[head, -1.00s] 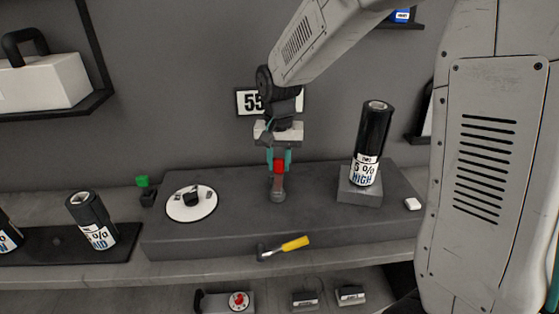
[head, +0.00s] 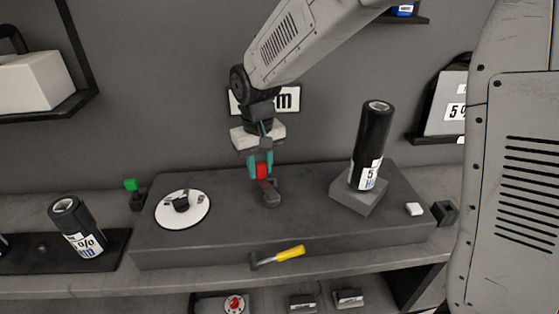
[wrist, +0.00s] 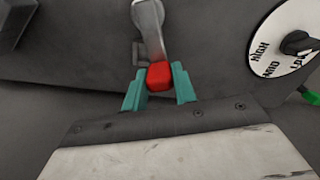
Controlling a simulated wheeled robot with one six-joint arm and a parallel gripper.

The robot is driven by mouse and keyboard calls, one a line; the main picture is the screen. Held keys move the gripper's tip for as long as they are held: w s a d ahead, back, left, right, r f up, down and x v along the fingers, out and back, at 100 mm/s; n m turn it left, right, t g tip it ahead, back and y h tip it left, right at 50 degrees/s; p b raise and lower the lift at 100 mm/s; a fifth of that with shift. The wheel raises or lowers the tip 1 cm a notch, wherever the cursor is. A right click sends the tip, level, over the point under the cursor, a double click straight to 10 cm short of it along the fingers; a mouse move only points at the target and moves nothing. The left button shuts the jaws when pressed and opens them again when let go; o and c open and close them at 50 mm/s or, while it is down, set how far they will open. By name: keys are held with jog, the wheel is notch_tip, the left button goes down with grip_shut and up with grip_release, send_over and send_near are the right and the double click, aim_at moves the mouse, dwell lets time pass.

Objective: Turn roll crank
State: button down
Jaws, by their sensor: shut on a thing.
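The crank is a grey arm (head: 268,189) with a red knob (head: 262,171), set on a dark grey bench block (head: 300,228). In the head view the knob lies behind and slightly left of the crank's pivot. My gripper (head: 261,166) is shut on the red knob, its teal fingers on either side. The wrist view shows the knob (wrist: 159,75) between the fingers and the crank arm (wrist: 149,30) running up from it. A black film roll (head: 374,135) with a white label stands on a grey square holder (head: 350,193) to the right.
A white dial (head: 195,215) with a black knob is left of the crank. Another labelled roll (head: 77,228) stands left.

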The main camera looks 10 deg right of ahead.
jog(key=a+n, duration=0.1)
jog(key=n, duration=0.1)
jog(key=s+a+n, duration=0.1)
jog(key=shift+n, duration=0.4)
jog(key=shift+s+a+n, duration=0.35)
jog(key=shift+n, duration=0.65)
jog(key=shift+s+a+n, duration=0.3)
jog(key=shift+a+n, duration=0.05)
jog(key=shift+n, duration=0.65)
jog(key=c, duration=1.1)
grip_release()
jog(key=shift+r, duration=3.95)
